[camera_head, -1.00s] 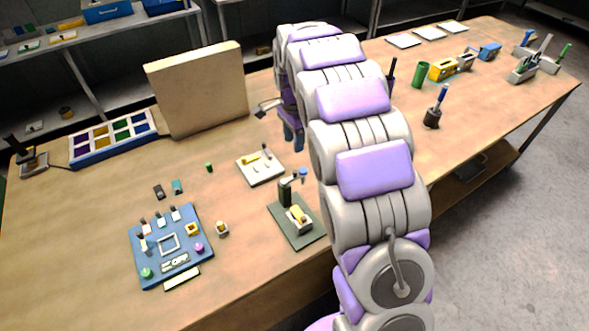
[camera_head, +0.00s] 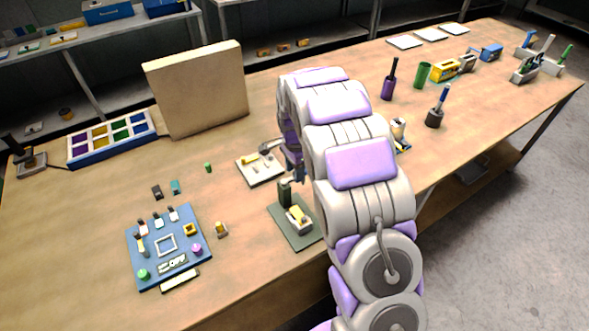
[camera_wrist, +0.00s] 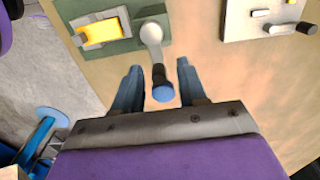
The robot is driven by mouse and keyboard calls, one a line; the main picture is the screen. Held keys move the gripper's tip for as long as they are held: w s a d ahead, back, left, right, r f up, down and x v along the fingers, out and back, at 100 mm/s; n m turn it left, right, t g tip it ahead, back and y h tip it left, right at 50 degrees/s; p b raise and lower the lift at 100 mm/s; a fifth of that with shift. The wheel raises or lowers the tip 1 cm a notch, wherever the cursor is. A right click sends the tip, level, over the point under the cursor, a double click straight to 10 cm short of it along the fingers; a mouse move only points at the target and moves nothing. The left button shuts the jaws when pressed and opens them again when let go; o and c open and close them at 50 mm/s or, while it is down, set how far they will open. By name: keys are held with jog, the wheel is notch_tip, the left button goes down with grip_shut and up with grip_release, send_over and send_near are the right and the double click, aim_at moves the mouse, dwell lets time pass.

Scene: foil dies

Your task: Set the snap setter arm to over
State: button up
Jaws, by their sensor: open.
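The snap setter stands on a green base plate (camera_head: 284,230) near the table's front edge. It has a dark post (camera_head: 285,192) and a grey block with a yellow part (camera_head: 299,217). In the wrist view the green plate (camera_wrist: 186,20) and yellow part (camera_wrist: 102,31) are at the top. The setter arm has a pale rounded joint (camera_wrist: 151,33), a dark grip and a blue end knob (camera_wrist: 163,93). My gripper (camera_wrist: 160,78) is open, its blue fingers on either side of the arm's grip, with visible gaps. In the head view my gripper (camera_head: 297,168) is partly hidden beside the post.
A white plate with a yellow lever (camera_head: 249,160) lies just behind the setter. A blue board (camera_head: 142,257) with small parts lies to the left. A tan upright panel (camera_head: 197,88) stands behind.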

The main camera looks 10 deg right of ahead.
jog(key=shift+c, duration=0.4)
jog(key=shift+d, duration=0.1)
grip_shut()
